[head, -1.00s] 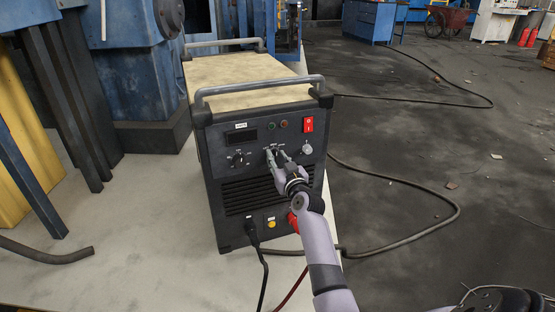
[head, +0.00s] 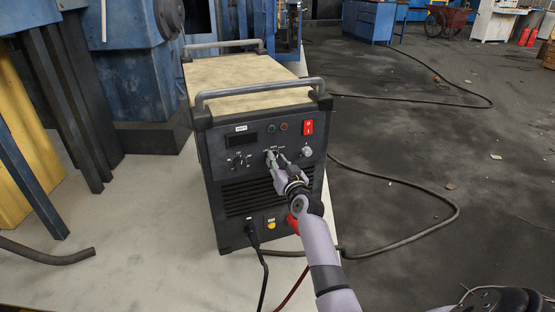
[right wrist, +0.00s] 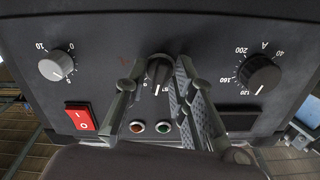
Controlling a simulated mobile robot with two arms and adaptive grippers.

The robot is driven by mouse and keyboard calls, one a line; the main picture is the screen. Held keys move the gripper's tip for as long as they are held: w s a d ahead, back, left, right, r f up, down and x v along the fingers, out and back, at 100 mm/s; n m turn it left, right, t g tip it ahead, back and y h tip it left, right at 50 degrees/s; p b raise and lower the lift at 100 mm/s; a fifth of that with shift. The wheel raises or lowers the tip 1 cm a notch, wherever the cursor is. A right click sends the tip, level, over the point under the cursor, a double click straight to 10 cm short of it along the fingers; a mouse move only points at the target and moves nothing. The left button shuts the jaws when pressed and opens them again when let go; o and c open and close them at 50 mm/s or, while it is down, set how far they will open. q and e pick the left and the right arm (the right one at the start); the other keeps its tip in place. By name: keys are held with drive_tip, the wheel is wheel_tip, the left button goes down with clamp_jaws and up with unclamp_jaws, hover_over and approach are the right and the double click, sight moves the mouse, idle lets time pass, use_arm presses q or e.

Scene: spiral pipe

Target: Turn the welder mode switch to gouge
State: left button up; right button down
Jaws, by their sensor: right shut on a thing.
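The welder (head: 245,76) is a dark box with a beige top, standing on a pale floor strip. Its mode switch is the middle dark knob (right wrist: 158,68) on the front panel, seen upside down in the right wrist view. My right gripper (right wrist: 158,78) has one finger on each side of this knob and is shut on it. In the head view my right gripper (head: 273,158) reaches the panel from the lower right and hides most of the knob. The lettering around the knob is small and partly covered, so I cannot read the set mode. My left gripper is not in view.
Beside the switch are a numbered amperage dial (right wrist: 258,75), a grey dial (right wrist: 57,66), a red rocker switch (right wrist: 81,117) and two indicator lamps. A handle bar (head: 260,88) crosses above the panel. Cables (head: 262,262) leave the lower front.

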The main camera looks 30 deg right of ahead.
use_arm(q)
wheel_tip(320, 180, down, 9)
drive_tip(key=p, duration=0.2)
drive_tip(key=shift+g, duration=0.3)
use_arm(e)
drive_tip(key=shift+m, duration=3.8)
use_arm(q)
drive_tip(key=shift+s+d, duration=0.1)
use_arm(e)
drive_tip(key=c, duration=1.7)
unclamp_jaws()
drive_tip(key=shift+s+a, duration=0.1)
drive_tip(key=v, duration=1.1)
drive_tip(key=shift+s, duration=0.4)
